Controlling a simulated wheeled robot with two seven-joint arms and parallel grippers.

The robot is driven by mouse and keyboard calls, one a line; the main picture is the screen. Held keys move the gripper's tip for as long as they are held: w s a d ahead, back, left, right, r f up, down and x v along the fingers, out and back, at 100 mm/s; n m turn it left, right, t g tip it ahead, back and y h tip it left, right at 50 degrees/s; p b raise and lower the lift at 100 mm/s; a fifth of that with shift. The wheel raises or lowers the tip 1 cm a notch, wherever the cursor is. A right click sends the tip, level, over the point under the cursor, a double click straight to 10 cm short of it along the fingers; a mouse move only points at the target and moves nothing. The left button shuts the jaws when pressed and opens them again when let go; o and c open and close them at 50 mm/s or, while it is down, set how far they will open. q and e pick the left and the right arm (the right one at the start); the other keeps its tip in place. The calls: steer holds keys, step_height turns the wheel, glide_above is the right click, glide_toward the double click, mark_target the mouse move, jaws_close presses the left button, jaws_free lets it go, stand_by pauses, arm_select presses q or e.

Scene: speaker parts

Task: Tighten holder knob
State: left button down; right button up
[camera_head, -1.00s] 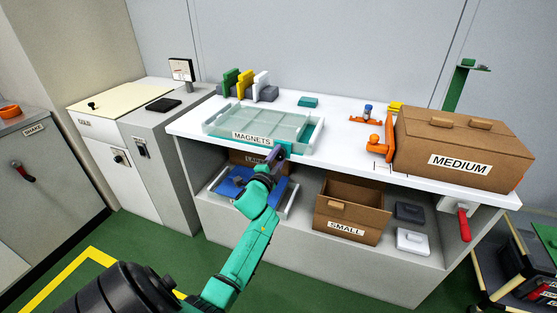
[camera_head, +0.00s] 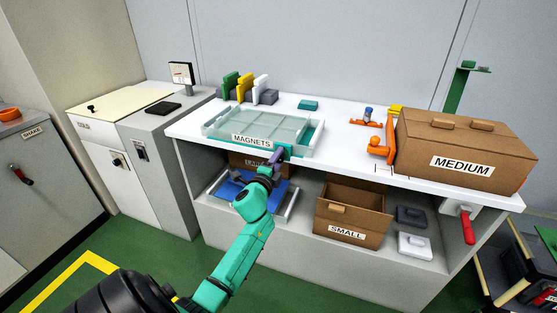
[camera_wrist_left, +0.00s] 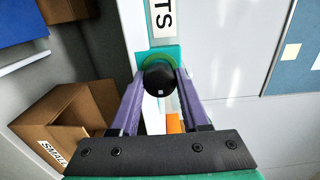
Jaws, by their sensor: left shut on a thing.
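The holder knob (camera_wrist_left: 160,80) is a round black knob with a small pale square on its face, in the upper middle of the left wrist view. A green ring (camera_wrist_left: 147,62) shows behind it, at the teal edge of the holder. My left gripper (camera_wrist_left: 160,75) has its two purple fingers on either side of the knob and is shut on it. In the head view, my left gripper (camera_head: 277,153) is at the front edge of the teal holder tray (camera_head: 305,147) labelled MAGNETS; the knob is hidden there. My right gripper is not in view.
The white bench (camera_head: 345,160) carries a brown MEDIUM box (camera_head: 460,145) and orange fixtures (camera_head: 380,149) on the right. A SMALL box (camera_head: 352,210) and a blue tray (camera_head: 229,189) sit on the shelf below. The bench middle, right of the holder, is mostly clear.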

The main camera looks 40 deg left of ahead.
arm_select(q)
steer(key=shift+f, duration=0.25)
steer(key=c, duration=0.5)
jaws_free()
steer(key=shift+o, duration=0.6)
steer(key=shift+s+r, duration=0.1)
steer(key=shift+r, duration=0.05)
steer(key=v, duration=1.4)
steer(key=shift+s, duration=0.3)
steer(key=shift+d, duration=0.15)
